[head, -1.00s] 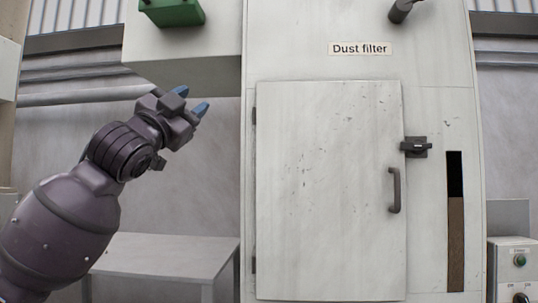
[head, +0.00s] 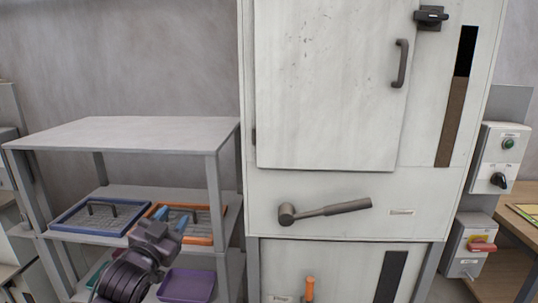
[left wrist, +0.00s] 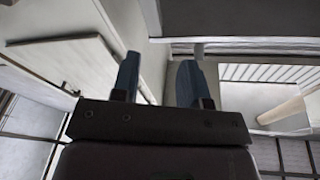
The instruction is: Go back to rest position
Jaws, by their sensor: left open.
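My left gripper (head: 168,232) shows low in the head view, in front of the shelf rack and left of the cabinet. Its two blue fingertips are apart and nothing is between them. In the left wrist view the open fingers (left wrist: 158,82) point up past pale walls and beams, also empty. My right gripper is in neither view.
The white dust filter cabinet (head: 345,222) has a closed door (head: 325,90) with a dark handle. The rack (head: 140,133) holds a blue-rimmed tray (head: 72,227), an orange-rimmed tray (head: 217,239) and a purple bin (head: 188,286). Switch boxes (head: 497,160) are at right.

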